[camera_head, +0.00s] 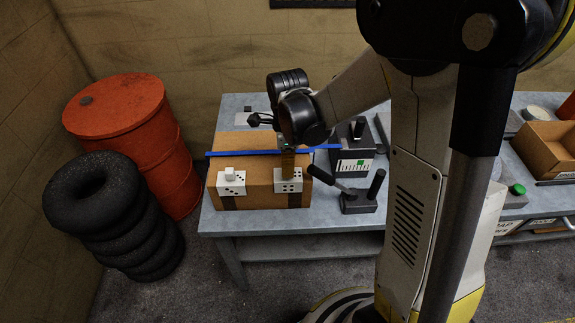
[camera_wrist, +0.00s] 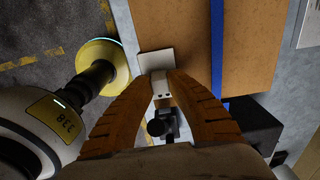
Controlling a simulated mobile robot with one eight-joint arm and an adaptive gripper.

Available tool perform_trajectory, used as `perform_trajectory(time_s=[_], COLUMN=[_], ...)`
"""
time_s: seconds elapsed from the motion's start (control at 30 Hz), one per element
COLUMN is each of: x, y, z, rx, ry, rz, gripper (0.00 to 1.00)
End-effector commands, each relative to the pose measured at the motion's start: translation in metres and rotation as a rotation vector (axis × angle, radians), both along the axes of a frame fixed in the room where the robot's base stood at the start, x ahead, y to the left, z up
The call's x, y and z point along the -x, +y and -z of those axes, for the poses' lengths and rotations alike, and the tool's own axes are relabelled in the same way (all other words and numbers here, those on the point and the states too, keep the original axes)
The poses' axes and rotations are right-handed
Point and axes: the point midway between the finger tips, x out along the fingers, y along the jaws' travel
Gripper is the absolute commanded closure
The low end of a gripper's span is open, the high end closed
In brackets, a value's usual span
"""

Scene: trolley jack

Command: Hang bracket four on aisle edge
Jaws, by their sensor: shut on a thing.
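Two white brackets with dark pips are at the near side of a brown cardboard box (camera_head: 254,201). The right one (camera_head: 288,187), with its pips in a square pattern, appears to be bracket four. My gripper (camera_head: 287,165) is shut on it at the box's near top edge, its brown fingers pointing down. The left bracket (camera_head: 231,184) sits apart from my gripper, with a small white block on top. In the wrist view, white bracket four (camera_wrist: 159,86) shows between the converging fingertips (camera_wrist: 162,76). Whether it rests on the box edge cannot be told.
A blue strip (camera_head: 232,153) crosses the box top behind my gripper; it also shows in the wrist view (camera_wrist: 217,50). A dark lever device (camera_head: 358,200) stands right of the box on the grey table (camera_head: 225,218). Tyres (camera_head: 105,205) and a red drum (camera_head: 125,120) stand left.

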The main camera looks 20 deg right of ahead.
Motion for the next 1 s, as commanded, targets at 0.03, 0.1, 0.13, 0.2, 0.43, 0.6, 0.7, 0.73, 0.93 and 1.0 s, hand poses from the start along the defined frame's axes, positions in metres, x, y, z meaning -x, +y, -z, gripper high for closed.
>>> perform_trajectory(time_s=[0.03, 0.1, 0.13, 0.2, 0.43, 0.6, 0.7, 0.73, 0.93, 1.0], x=[0.0, -0.0001, -0.0001, -0.0001, -0.0001, -0.0001, -0.0001, -0.0001, -0.0001, -0.0001], y=[0.0, 0.0, 0.0, 0.0, 0.0, 0.0, 0.0, 0.0, 0.0001, 0.0], z=[0.0028, 0.0031, 0.0029, 0.0025, 0.0025, 0.0046, 0.0063, 0.0067, 0.0073, 0.0073], rx=[0.0, 0.0, 0.0, 0.0, 0.0, 0.0, 0.0, 0.0, 0.0, 0.0], ry=[0.0, 0.0, 0.0, 0.0, 0.0, 0.0, 0.0, 0.0, 0.0, 0.0], rz=[0.0, 0.0, 0.0, 0.0, 0.0, 0.0, 0.0, 0.0, 0.0, 0.0], gripper=[1.0, 1.0, 1.0, 1.0, 1.0, 1.0, 1.0, 1.0, 0.6, 0.6])
